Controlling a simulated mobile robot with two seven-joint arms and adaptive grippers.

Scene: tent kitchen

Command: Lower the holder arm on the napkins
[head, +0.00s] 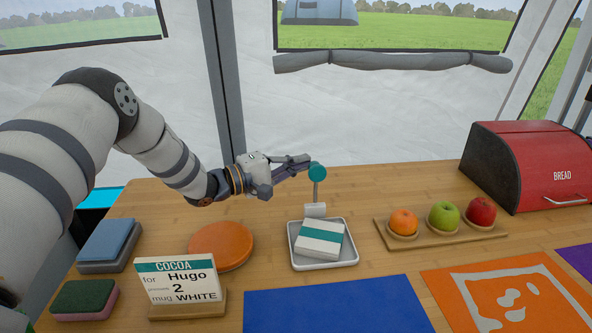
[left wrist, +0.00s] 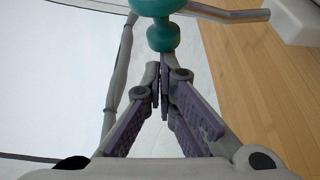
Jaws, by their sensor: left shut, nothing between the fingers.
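The white napkin stack with a teal band (head: 320,239) lies in a pale tray-like holder (head: 325,264) on the wooden table. The holder arm, a grey rod with a teal knob (head: 317,172) on top and a white roller (head: 315,210), stands raised behind the napkins. My left gripper (head: 306,160) is shut and empty, its tips right at the knob from the left. In the left wrist view the teal knob (left wrist: 163,36) is just past the closed fingertips (left wrist: 163,72); I cannot tell whether they touch. My right gripper is not in view.
An orange round board (head: 221,246), a cocoa sign (head: 178,281) and sponges (head: 84,300) are at left. A fruit board (head: 440,233) and red bread box (head: 525,165) stand at right. Blue (head: 335,305) and orange (head: 505,295) mats lie in front.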

